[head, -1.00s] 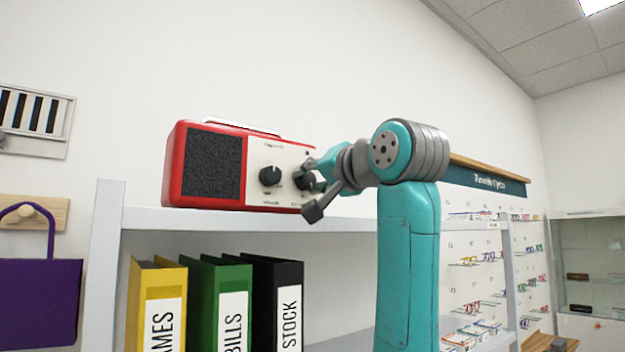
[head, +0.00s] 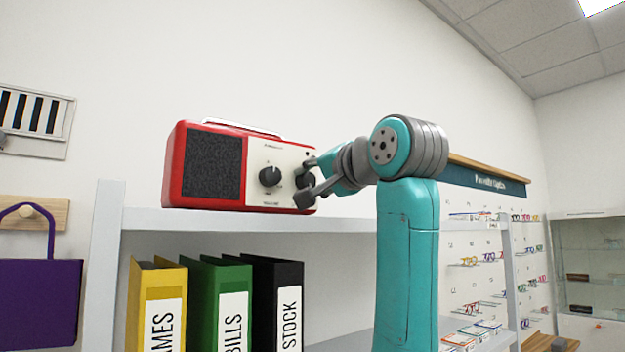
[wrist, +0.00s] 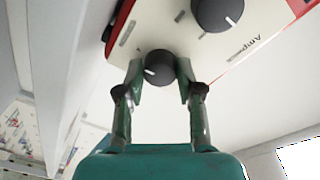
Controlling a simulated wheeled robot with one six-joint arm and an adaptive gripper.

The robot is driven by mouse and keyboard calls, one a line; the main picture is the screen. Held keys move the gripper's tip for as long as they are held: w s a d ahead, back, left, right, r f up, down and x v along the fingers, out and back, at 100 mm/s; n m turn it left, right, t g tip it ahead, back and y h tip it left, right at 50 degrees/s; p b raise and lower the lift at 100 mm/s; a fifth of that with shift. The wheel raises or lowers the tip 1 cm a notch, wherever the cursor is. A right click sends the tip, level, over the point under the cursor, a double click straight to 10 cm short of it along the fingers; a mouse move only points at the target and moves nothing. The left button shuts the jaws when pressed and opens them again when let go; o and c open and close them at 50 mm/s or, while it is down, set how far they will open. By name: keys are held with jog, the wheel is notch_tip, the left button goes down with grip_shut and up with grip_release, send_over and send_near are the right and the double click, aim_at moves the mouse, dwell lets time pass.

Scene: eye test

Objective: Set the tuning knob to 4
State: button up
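A red radio (head: 177,170) with a dark speaker grille and a cream front panel stands on a shelf. The panel has a larger black left knob (head: 270,177) and a smaller black right knob (head: 306,181); the label lettering is too small to read. The larger knob also shows at the top of the wrist view (wrist: 217,12). My gripper (head: 308,182) is at the right knob. In the wrist view my gripper's green fingers (wrist: 160,80) are closed on either side of the small knob (wrist: 159,67), whose white mark points left. I see no clear gap.
The white shelf (head: 220,221) holds the radio; yellow, green and black binders (head: 278,300) stand below. A purple bag (head: 42,300) hangs at left. Eyeglass displays (head: 480,260) are at right. The wall above the radio is clear.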

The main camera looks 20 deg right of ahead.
jog(key=o, duration=0.4)
jog(key=shift+c, duration=0.2)
jog(key=v, duration=1.2)
